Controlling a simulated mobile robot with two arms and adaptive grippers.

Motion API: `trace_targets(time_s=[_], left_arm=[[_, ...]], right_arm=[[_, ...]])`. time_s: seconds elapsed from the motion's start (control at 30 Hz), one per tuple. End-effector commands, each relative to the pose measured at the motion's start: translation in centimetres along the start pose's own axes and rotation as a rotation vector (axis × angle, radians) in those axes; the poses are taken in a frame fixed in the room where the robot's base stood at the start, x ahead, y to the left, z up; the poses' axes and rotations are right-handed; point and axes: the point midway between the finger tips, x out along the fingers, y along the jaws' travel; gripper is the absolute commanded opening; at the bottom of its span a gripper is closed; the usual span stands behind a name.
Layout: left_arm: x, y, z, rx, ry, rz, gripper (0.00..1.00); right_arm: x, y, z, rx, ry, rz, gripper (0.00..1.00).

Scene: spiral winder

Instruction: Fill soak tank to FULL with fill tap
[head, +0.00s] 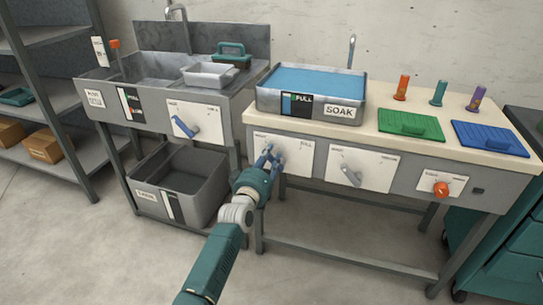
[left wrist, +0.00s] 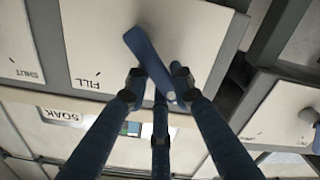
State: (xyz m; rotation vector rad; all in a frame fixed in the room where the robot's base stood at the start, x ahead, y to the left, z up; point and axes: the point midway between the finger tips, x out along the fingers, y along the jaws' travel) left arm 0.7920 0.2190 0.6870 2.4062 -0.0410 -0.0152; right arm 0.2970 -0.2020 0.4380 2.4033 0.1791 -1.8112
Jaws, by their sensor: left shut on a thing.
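The soak tank (head: 264,101), labelled SOAK, stands on the counter and holds blue water close to its rim. Its front gauge (head: 287,106) has a blue column rising near the FULL mark; the exact level is too small to read. The fill tap is a blue lever (left wrist: 143,50) on a white panel (head: 300,158) marked FILL below the tank. My left gripper (head: 270,156) is at this panel, its blue fingers shut around the lever's free end; it also shows in the left wrist view (left wrist: 160,85). The fingers partly hide the lever. My right gripper is out of view.
Right of the fill panel are a grey lever (head: 351,176) and an orange knob (head: 441,189). Left is a sink (head: 150,92) with a blue lever (head: 184,125) and a grey bin (head: 205,205) below. Green (head: 408,128) and blue (head: 490,140) trays lie on the counter.

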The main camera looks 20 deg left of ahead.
Motion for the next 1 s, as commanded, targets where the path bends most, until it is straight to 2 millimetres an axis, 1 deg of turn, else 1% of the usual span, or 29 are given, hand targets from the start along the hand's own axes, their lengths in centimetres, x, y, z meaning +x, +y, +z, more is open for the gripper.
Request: trace_targets(time_s=[0.47,0.5,0.57,0.6,0.87,1.0], left_arm=[[-0.01,-0.16,0.05,-0.021,-0.001,-0.001,0.00],[-0.01,-0.16,0.05,-0.021,-0.001,-0.001,0.29],[-0.01,-0.16,0.05,-0.020,-0.001,-0.002,0.41],[-0.01,-0.16,0.05,-0.019,-0.001,-0.001,0.44],[-0.05,-0.12,0.02,-0.015,-0.001,-0.001,0.44],[-0.96,-0.16,0.11,-0.015,-0.001,-0.001,0.44]], right_arm=[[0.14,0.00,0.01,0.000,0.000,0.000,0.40],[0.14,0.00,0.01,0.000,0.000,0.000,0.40],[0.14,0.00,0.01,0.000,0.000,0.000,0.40],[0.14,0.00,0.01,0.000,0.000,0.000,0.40],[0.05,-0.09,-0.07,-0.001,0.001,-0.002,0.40],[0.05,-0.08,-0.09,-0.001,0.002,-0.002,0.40]])
